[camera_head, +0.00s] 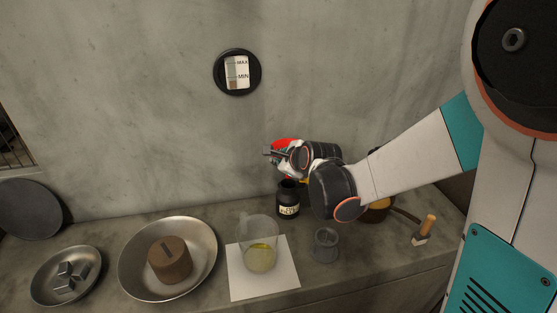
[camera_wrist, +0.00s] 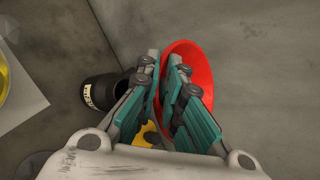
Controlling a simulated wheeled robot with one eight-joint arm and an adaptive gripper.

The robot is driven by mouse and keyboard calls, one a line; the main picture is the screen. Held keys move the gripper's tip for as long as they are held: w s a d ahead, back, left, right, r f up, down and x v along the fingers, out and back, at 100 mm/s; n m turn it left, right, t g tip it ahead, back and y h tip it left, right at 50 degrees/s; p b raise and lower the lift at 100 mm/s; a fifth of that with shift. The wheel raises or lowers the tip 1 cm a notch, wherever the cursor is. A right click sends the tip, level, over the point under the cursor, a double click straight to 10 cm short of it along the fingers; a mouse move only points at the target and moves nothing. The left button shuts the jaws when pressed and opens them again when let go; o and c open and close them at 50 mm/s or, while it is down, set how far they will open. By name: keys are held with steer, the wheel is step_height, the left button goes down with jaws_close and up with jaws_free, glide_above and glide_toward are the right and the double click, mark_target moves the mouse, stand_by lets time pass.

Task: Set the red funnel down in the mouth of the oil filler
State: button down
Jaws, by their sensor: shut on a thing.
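The red funnel (camera_head: 284,144) is held in the air by my gripper (camera_head: 280,155), beside the wall and above the counter. In the wrist view the funnel's wide red bowl (camera_wrist: 205,62) shows behind and right of my gripper's fingers (camera_wrist: 165,65), which are shut on it. A black vessel with a pale label (camera_head: 288,198) stands on the counter below my gripper, and looks like the oil filler. In the wrist view this vessel (camera_wrist: 100,92) is left of the fingers, with its dark mouth partly covered by them. The funnel is apart from it.
A glass beaker with yellow liquid (camera_head: 259,245) stands on a white sheet (camera_head: 284,279). A grey cylinder (camera_head: 326,244) is to its right. A metal bowl (camera_head: 205,240) holds a brown weight. A MAX/MIN gauge (camera_head: 237,73) hangs on the wall. A wooden-handled tool (camera_head: 428,226) lies right.

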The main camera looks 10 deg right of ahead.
step_height(320, 180, down, 8)
steer(key=b, duration=0.6)
steer(key=shift+f+b, duration=0.5)
steer(key=shift+b, duration=0.05)
stand_by(0.7)
steer(key=c, duration=1.6)
jaws_free()
steer(key=shift+c, duration=0.2)
steer(key=shift+s, duration=0.1)
steer(key=v, duration=1.2)
steer(key=shift+a, duration=0.1)
steer(key=shift+r, duration=0.1)
